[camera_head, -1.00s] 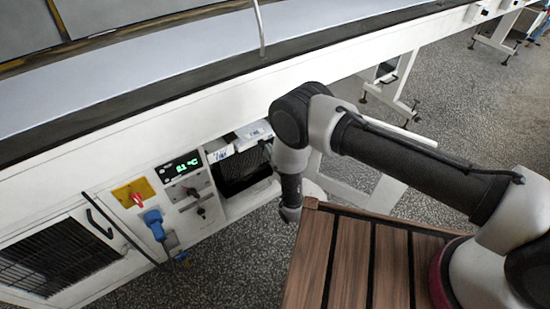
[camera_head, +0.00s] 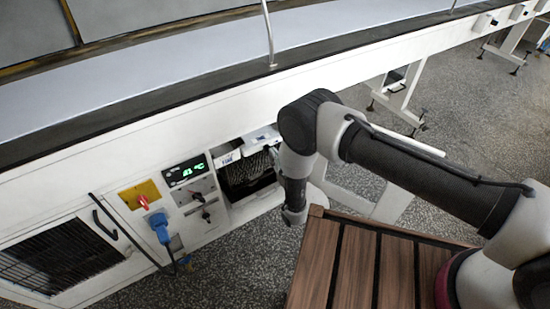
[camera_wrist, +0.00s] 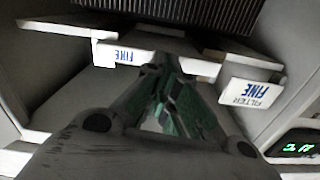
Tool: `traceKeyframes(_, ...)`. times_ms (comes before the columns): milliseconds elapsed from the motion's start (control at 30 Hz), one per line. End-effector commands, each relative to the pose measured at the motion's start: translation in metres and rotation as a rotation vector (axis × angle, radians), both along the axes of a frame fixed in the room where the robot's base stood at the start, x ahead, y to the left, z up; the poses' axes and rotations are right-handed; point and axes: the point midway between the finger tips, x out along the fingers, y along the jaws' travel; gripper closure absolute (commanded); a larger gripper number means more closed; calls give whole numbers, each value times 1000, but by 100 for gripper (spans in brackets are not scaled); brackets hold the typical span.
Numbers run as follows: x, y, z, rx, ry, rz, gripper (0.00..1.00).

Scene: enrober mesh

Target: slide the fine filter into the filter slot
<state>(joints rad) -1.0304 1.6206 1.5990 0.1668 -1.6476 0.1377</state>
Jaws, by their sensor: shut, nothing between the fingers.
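My gripper (camera_wrist: 160,75) is shut and empty in the wrist view. Its fingertips meet in front of white label pieces at the opening; whether they touch anything I cannot tell. A white piece marked FILTER FINE (camera_wrist: 250,92) sits right of the fingers. Another marked FINE (camera_wrist: 125,57) is left of them, partly covered. A dark pleated filter face (camera_wrist: 200,12) shows at the top. In the head view a white FINE piece (camera_head: 226,158) and dark pleats (camera_head: 262,164) show in the machine's opening (camera_head: 238,192). My arm hides part of it and the fingers there.
The machine's control panel, with a green display (camera_head: 185,170), red switch (camera_head: 143,202) and blue plug (camera_head: 158,224), is left of the opening. A conveyor (camera_head: 180,75) runs above. A slatted wooden surface (camera_head: 350,265) lies in front.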

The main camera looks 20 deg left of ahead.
Motion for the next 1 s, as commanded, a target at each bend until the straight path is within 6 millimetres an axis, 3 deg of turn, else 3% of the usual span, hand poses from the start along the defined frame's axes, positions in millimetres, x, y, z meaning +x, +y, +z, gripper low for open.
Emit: traceKeyframes(1000, 13, 16, 0, 0, 0, 0, 100)
